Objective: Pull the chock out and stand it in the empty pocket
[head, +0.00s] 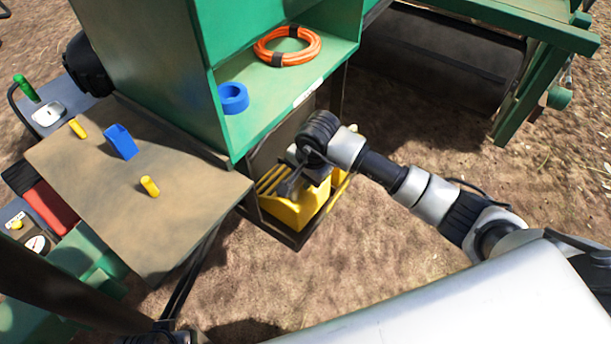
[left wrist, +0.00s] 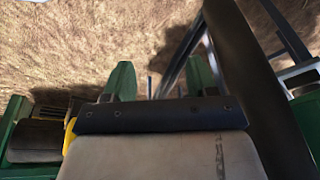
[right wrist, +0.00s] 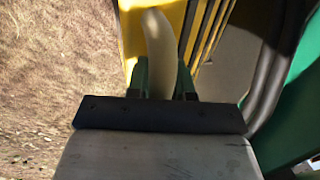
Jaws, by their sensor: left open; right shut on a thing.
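The yellow chock (head: 297,212), with a ribbed top, sits in a dark low holder (head: 283,237) under the green cabinet. In the right wrist view the ribbed yellow body (right wrist: 205,30) lies just beyond my fingers. My right gripper (head: 290,186) is over the chock, and it also shows in the right wrist view (right wrist: 165,78). It is shut on a pale curved strip (right wrist: 160,45) that runs up against the yellow; its far attachment is unclear. My left gripper (left wrist: 160,82) is open and empty over the machine's edge. I cannot make out the empty pocket; my right arm hides part of the holder.
A brown tabletop (head: 110,185) with small yellow and blue pieces stands left. A dark roller (head: 440,65) lies behind. Bare ground (head: 400,270) is open at right.

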